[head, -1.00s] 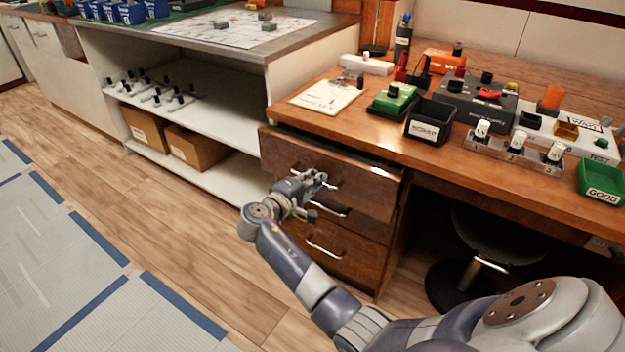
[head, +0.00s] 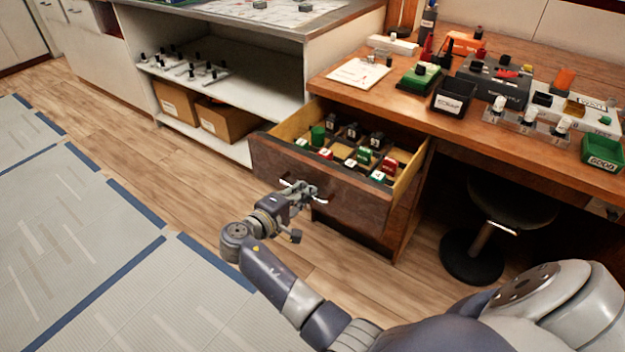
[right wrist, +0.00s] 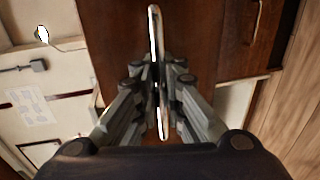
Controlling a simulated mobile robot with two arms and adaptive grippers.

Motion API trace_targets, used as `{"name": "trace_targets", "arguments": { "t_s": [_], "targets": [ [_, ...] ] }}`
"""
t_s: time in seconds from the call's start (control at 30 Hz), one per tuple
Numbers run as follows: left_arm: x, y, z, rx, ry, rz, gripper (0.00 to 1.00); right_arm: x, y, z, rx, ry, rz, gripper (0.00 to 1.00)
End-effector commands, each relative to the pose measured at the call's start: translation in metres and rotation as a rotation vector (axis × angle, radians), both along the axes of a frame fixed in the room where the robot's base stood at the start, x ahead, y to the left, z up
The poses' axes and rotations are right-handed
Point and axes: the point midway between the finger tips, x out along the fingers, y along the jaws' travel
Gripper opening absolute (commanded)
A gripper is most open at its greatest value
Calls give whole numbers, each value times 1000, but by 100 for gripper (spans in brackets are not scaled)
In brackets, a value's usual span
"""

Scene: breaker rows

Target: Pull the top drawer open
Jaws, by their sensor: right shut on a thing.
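The top drawer (head: 345,204) of the wooden desk stands well open in the head view. Its dark brown front is pulled out from the desk, and its light wood inside shows. My right gripper (head: 304,188) is at the drawer front, shut on the metal bar handle (head: 318,200). In the right wrist view the handle (right wrist: 156,50) runs upright between the fingers of my right gripper (right wrist: 158,92). My left gripper is in neither view.
The drawer holds several green, red and dark blocks with white labels in compartments. A stool (head: 510,205) stands under the desk at the right. The desk top (head: 400,100) carries bins and devices. Open wooden floor (head: 130,130) lies left of the drawer.

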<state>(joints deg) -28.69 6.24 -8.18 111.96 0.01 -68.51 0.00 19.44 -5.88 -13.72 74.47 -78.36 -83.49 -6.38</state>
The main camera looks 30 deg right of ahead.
Motion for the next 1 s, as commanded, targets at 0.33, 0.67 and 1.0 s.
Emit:
{"name": "trace_targets", "arguments": {
  "t_s": [0.33, 0.67, 1.0],
  "targets": [
    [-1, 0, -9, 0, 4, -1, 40, -5, 12, 1, -1, -2, 0, 0],
    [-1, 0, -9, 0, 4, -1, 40, -5, 12, 1, -1, -2, 0, 17],
    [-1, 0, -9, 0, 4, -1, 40, -5, 12, 0, -1, -1, 0, 17]
  ]
}}
